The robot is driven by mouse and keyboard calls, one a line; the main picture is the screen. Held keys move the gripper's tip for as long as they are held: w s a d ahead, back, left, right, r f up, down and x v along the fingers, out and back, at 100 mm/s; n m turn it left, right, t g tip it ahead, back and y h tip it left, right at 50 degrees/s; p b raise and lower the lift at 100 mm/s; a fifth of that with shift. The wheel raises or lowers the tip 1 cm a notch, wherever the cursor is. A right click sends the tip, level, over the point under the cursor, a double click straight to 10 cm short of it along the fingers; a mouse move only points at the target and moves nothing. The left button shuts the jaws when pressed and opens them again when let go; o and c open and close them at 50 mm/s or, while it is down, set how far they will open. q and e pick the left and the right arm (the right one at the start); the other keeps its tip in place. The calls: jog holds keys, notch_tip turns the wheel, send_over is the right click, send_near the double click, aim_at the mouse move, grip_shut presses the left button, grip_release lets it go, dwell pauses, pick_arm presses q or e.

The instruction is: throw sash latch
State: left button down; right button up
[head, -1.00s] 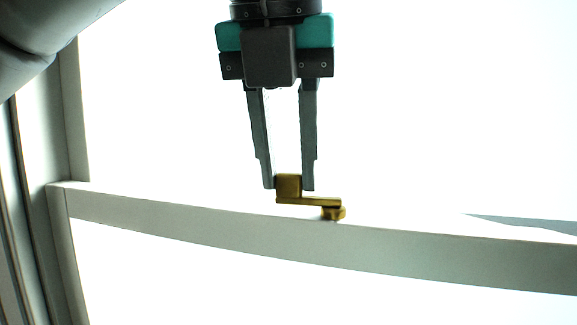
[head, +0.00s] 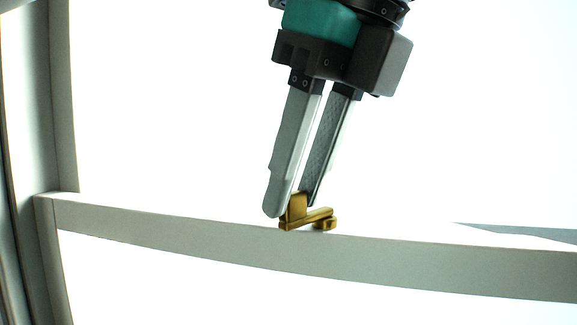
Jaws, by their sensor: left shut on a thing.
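The brass sash latch (head: 308,216) sits on top of the pale sash rail (head: 200,236). Its upright tab is at the left and its low round pivot end at the right, with the lever arm between them. My left gripper (head: 290,207) reaches down from above, tilted, with its two fingers closed on the upright tab. The nearer finger hides part of the tab. My right gripper is not in view.
A grey window frame post (head: 60,100) stands at the left and meets the rail. A grey-blue sloping shape (head: 530,234) shows behind the rail at the right. The space around the gripper is bright and clear.

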pick_arm(q)
jog(key=n, duration=0.1)
jog(key=d+n, duration=0.1)
jog(key=shift+s+r+n+g+y+p, duration=0.1)
jog(key=shift+s+n+g+y+p, duration=0.2)
jog(key=shift+n+g+p, duration=0.1)
jog(key=shift+s+d+n+g, duration=0.1)
jog(key=shift+d+n+g, duration=0.2)
jog(key=shift+n, duration=0.45)
jog(key=shift+s+d+n+g, duration=0.15)
jog(key=shift+n+g, duration=0.15)
jog(key=shift+n, duration=0.45)
jog(key=shift+w, duration=0.1)
jog(key=c, duration=0.6)
grip_release()
jog(key=shift+y, duration=0.3)
